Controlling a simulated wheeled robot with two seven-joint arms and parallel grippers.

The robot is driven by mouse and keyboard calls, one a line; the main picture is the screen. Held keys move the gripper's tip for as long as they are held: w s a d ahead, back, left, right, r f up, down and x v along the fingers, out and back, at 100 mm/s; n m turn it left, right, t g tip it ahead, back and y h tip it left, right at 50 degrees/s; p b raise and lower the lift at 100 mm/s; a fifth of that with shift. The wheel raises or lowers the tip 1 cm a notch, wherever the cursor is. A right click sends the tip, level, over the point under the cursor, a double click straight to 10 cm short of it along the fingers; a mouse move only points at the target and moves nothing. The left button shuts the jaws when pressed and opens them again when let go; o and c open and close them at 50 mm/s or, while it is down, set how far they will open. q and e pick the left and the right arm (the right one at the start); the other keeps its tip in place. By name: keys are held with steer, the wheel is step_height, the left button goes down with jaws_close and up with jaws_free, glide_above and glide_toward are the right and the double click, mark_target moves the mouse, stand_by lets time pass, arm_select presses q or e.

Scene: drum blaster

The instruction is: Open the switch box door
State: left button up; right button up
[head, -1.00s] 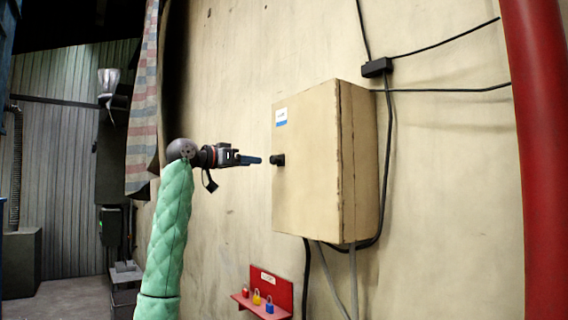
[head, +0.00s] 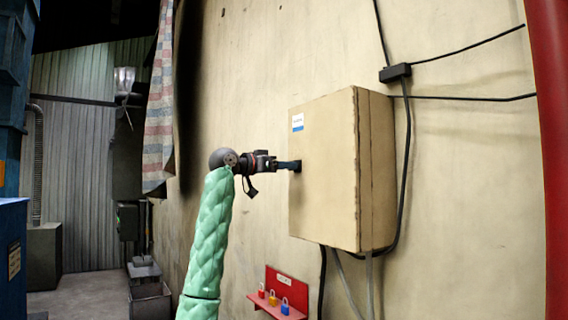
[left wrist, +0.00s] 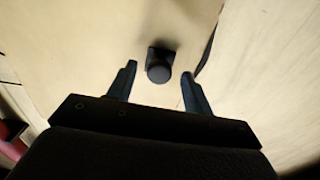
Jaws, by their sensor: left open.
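The switch box (head: 330,170) is a beige box on the wall, and its door (head: 322,200) is shut. A black knob (left wrist: 160,66) stands out from the door in the left wrist view. My left gripper (head: 292,165) is at the door's left side, at the knob, which it mostly hides in the head view. In the left wrist view my left gripper (left wrist: 157,85) is open, with one blue finger on each side of the knob and a gap to both. My right gripper is not in view.
A red shelf (head: 284,290) with small padlocks is on the wall below the box. Black cables (head: 405,165) run beside and below the box. A red pipe (head: 552,150) stands at the right. A checked curtain (head: 160,110) hangs at the left.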

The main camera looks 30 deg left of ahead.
arm_select(q)
steer(key=shift+w, duration=0.1)
steer(key=shift+c, duration=0.2)
steer(key=shift+d, duration=0.1)
jaws_close()
